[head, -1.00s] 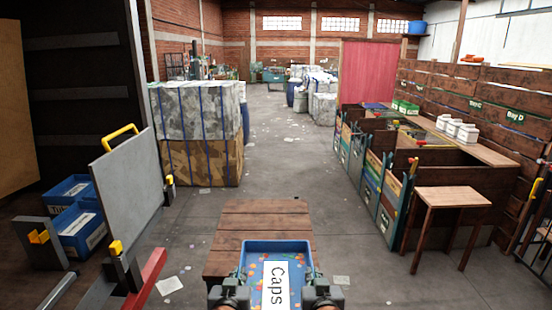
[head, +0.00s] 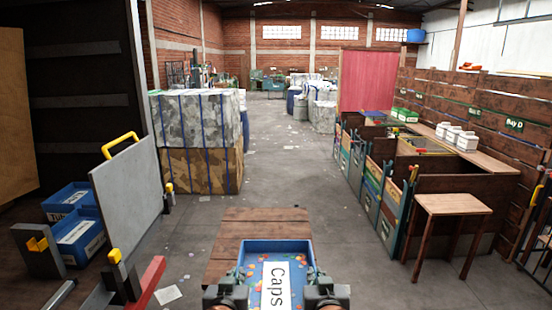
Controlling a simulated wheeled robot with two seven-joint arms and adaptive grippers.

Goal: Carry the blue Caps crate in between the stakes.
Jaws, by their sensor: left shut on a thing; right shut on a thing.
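The blue Caps crate (head: 279,246), open-topped with colourful caps inside and a white "Caps" label, is at the bottom centre of the head view. My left gripper (head: 231,284) is shut on its left side. My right gripper (head: 321,284) is shut on its right side. The crate looks level, and its near end is cut off by the frame. Posts with yellow tops, perhaps the stakes, stand at the left: one at the lower left (head: 116,272) and one by the grey panel (head: 169,197). I cannot tell for sure which posts are the stakes.
A wooden pallet-like top (head: 262,217) lies just beyond the crate. A small wooden table (head: 453,204) and a row of bins stand at right. Blue crates (head: 80,240) sit at far left, near the grey panel (head: 130,205). Strapped bales (head: 198,170) stand beyond.

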